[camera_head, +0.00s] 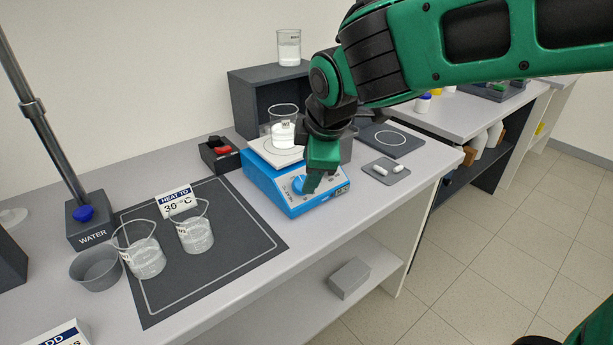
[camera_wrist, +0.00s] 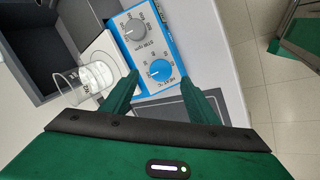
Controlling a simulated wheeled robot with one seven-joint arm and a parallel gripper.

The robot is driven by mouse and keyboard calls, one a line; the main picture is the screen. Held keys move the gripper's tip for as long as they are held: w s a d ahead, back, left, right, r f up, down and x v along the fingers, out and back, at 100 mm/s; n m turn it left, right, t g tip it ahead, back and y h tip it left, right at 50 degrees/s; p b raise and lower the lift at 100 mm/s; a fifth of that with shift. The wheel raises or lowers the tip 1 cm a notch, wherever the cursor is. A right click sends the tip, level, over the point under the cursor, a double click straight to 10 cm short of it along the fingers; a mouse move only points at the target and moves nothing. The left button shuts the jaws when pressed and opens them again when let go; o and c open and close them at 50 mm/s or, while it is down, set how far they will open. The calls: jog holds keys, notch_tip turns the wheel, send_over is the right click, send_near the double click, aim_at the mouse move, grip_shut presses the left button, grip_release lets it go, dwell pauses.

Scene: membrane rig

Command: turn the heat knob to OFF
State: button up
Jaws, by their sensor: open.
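The blue hotplate (camera_head: 280,191) stands on the bench with a white top plate and a beaker (camera_head: 284,127) of white contents on it. Its blue heat knob (camera_head: 299,185) is on the front panel, partly behind my gripper (camera_head: 312,183) in the head view. In the wrist view the blue heat knob (camera_wrist: 160,70) lies between the two green fingertips of my gripper (camera_wrist: 160,78), which are apart on either side of it. No contact is visible. A grey stir knob (camera_wrist: 132,29) sits beside it on the panel. The exact knob setting is too small to read.
A red switch on a dark box (camera_head: 218,152) stands left of the hotplate. Two beakers (camera_head: 145,258) (camera_head: 195,235) stand on a dark mat (camera_head: 245,250) at the left. A small grey tray (camera_head: 386,171) with white pieces lies right of the hotplate.

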jog(key=shift+v, duration=2.1)
jog(key=s+d+f+m+g+h, duration=0.15)
jog(key=d+m, duration=0.25)
jog(key=d, duration=0.5)
jog(key=s+d+f+m+g, duration=0.1)
jog(key=s+d+f+m, duration=0.15)
jog(key=d+m, duration=0.45)
jog(key=s+d+f+m+g+h, duration=0.1)
jog(key=s+d+f+m, duration=0.15)
jog(key=d, duration=0.75)
jog(key=s+d+f+m+g, duration=0.1)
jog(key=s+d+f+m, duration=0.1)
jog(key=s+d+m, duration=0.3)
jog(key=s+d+f+m+g+y, duration=0.1)
jog(key=s+d+m, duration=0.4)
jog(key=s, duration=0.6)
jog(key=shift+s+f, duration=0.3)
jog(key=shift+f, duration=0.5)
jog(key=shift+m, duration=0.25)
